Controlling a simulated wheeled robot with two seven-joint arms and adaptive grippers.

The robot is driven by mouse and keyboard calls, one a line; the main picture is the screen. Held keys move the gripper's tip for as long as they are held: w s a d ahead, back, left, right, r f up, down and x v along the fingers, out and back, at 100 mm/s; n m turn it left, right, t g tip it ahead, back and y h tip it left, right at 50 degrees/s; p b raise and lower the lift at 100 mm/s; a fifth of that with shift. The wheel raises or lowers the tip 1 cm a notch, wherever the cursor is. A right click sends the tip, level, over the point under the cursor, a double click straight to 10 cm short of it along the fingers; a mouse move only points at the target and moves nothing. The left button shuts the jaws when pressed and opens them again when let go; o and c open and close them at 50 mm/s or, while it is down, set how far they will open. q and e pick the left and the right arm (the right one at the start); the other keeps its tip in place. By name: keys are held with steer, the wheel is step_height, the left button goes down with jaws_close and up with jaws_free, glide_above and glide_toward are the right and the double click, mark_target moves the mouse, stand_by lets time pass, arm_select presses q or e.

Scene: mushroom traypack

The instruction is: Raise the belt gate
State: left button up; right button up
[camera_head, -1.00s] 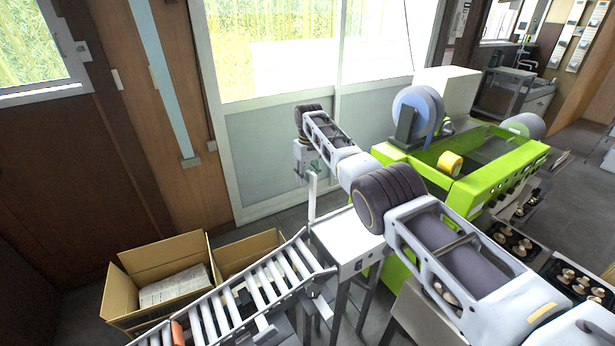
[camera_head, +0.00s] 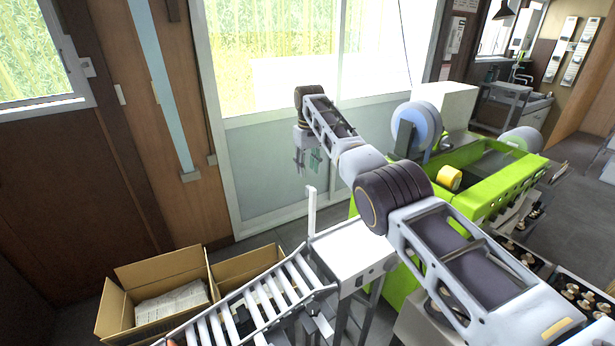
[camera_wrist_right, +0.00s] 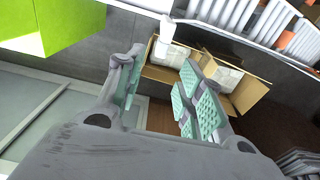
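A slim white upright bar (camera_head: 311,213), which looks like the belt gate, stands at the left corner of the white belt table (camera_head: 352,247), where the roller conveyor (camera_head: 262,298) begins. My right gripper (camera_head: 307,162) is above the bar's top and apart from it, with its fingers pointing down. In the right wrist view its green-padded fingers (camera_wrist_right: 160,95) are spread with nothing between them. A white upright piece, probably the same bar, shows beyond the fingers in that view (camera_wrist_right: 168,30). My left gripper is out of view.
Two open cardboard boxes (camera_head: 119,315) stand behind the roller conveyor. The green packing machine (camera_head: 492,190) with a blue-grey roll (camera_head: 425,125) stands right of the belt table. Black trays of mushrooms (camera_head: 575,290) lie at the lower right. A window wall is behind.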

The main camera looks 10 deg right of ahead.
steer(key=shift+s+r, duration=0.1)
steer(key=shift+r, duration=0.85)
